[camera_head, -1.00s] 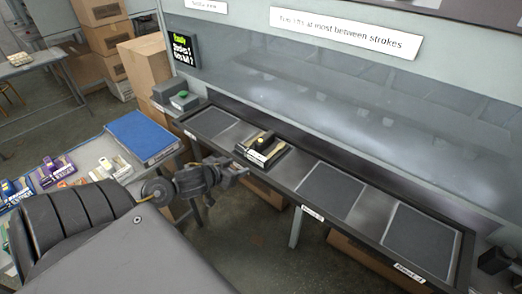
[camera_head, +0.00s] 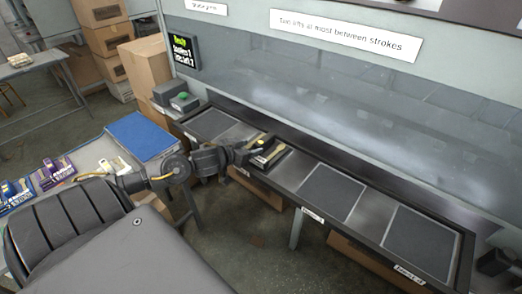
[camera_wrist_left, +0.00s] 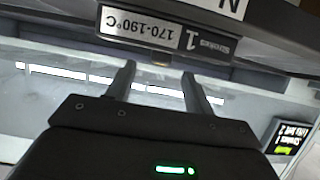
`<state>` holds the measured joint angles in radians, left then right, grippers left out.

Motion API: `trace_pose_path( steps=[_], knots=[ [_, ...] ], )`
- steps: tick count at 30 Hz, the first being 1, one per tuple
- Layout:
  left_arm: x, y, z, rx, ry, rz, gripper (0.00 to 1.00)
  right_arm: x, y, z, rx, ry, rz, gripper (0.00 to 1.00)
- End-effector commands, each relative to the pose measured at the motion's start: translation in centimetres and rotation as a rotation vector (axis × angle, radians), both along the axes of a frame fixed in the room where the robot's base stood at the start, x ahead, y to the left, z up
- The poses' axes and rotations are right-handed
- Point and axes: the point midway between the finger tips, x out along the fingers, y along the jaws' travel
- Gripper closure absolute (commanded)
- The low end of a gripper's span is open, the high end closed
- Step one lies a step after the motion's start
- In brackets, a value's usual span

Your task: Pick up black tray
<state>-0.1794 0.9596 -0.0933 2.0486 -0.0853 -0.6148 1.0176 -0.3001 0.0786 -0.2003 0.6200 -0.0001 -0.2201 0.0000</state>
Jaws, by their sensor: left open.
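The black tray (camera_head: 270,153) sits on the long dark bench, in the second bay from the left. It carries a yellow-topped item and pale pieces, partly hidden by my arm. My left gripper (camera_head: 251,147) is at the tray's near left side in the head view. In the left wrist view, which is upside down, the open fingers (camera_wrist_left: 159,78) point at a dark front with a white label reading 170-190°C (camera_wrist_left: 122,32). No contact can be made out. My right gripper is not in view.
Two dark bench pads (camera_head: 331,191) to the right are empty. A wall panel rises behind the bench. A green-button box (camera_head: 184,101) and a display (camera_head: 183,51) stand at the left end. A blue pad (camera_head: 142,135) and coloured kits lie on the side table.

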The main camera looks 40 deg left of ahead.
Motion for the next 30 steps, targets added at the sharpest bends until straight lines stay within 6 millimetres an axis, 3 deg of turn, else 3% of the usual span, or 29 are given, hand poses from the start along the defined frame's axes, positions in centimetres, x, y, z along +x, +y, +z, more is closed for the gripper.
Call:
trace_pose_path(
  steps=[5,18,26,30],
  knots=[
    [0.3,0.0,0.0,0.000,0.000,0.000,0.47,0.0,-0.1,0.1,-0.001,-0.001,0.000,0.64],
    [5.0,0.2,-1.4,0.000,-0.001,0.001,0.47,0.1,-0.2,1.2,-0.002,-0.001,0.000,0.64],
    [5.1,0.2,-1.6,0.001,0.000,0.000,0.47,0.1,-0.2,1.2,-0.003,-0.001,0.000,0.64],
    [5.0,0.2,-1.6,0.001,0.000,0.000,0.66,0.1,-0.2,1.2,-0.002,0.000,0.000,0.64]
  ],
)
